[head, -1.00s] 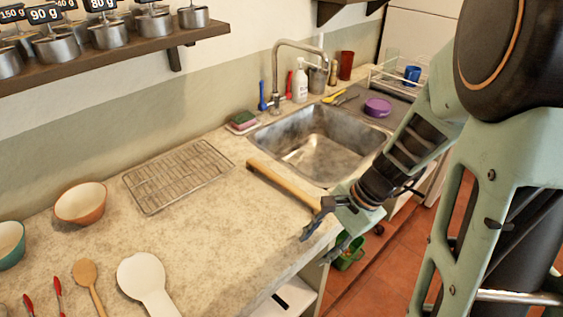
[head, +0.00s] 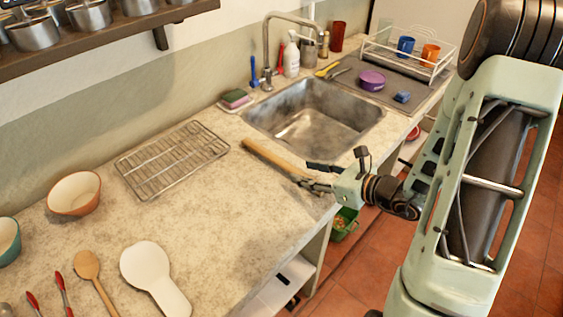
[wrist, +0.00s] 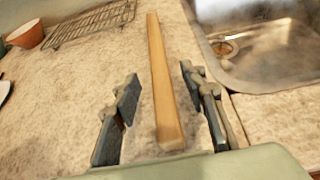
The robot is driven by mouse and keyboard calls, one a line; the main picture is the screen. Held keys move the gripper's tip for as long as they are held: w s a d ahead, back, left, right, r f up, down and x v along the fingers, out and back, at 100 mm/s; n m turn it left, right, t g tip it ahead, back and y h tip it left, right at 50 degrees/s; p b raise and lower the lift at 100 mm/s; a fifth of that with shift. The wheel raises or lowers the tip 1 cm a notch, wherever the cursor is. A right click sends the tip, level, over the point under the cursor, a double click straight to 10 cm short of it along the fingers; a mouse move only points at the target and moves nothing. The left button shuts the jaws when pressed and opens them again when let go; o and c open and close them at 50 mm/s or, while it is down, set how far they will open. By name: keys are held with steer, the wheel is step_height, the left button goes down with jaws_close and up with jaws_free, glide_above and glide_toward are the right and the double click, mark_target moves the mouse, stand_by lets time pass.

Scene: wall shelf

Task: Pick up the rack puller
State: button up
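The rack puller, a long flat light-wood stick (head: 268,156), lies on the stone counter just left of the sink, its near end close to the counter's front edge. My gripper (head: 308,178) is at that near end, low over the counter edge. In the wrist view the stick (wrist: 160,70) runs away from me between the two dark fingers of my gripper (wrist: 159,80). The fingers are open, with a gap on both sides of the wood. Whether they are level with the stick or above it is hard to tell.
The steel sink (head: 258,118) is right of the stick. A wire rack (head: 172,160) lies to its left. A bowl (head: 75,194), a white spoon rest (head: 150,270) and a wooden spoon (head: 88,268) are nearer left. The counter between them and the stick is clear.

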mark_target(291, 167)
steer(key=x, duration=0.7)
steer(key=shift+w+a+r+p, duration=0.1)
steer(key=shift+w+a+p, duration=0.1)
steer(key=shift+p, duration=0.15)
steer(key=shift+c, duration=0.4)
jaws_close()
